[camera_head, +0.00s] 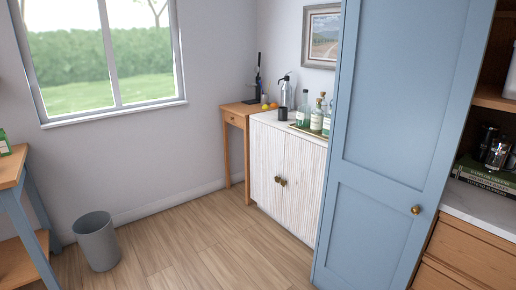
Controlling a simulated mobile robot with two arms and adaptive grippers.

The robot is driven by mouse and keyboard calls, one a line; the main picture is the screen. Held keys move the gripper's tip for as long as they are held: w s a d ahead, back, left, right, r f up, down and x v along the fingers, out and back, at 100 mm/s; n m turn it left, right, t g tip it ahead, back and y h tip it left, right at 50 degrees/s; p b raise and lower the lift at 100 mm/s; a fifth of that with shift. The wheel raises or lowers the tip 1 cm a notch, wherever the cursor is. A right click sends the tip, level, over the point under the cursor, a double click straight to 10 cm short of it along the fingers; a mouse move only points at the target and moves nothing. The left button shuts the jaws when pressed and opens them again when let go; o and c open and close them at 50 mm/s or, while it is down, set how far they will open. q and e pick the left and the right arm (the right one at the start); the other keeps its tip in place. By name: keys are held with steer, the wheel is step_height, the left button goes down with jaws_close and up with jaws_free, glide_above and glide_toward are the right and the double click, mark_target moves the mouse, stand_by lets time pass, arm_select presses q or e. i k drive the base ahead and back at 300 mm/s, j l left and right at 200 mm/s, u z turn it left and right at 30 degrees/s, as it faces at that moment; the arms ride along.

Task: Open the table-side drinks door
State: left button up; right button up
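The white drinks cabinet (262,118) stands against the far wall, right of a small wooden side table (231,112). Its two ribbed doors look shut. The left door (263,160), beside the table, has a dark brass knob (277,179) near the middle seam. The right door (305,185) has a matching knob (283,183) close beside it. The right end of the cabinet is hidden behind a tall blue door. Neither of my grippers is in view.
The tall blue door (395,140) stands in front on the right, next to wooden drawers (470,250). A grey bin (97,241) and a blue-legged table (12,170) are at left. Bottles (316,118) stand on the cabinet. The wooden floor (205,250) before it is clear.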

mark_target(267, 143)
steer(key=i+u, duration=0.1)
steer(key=i, duration=2.2)
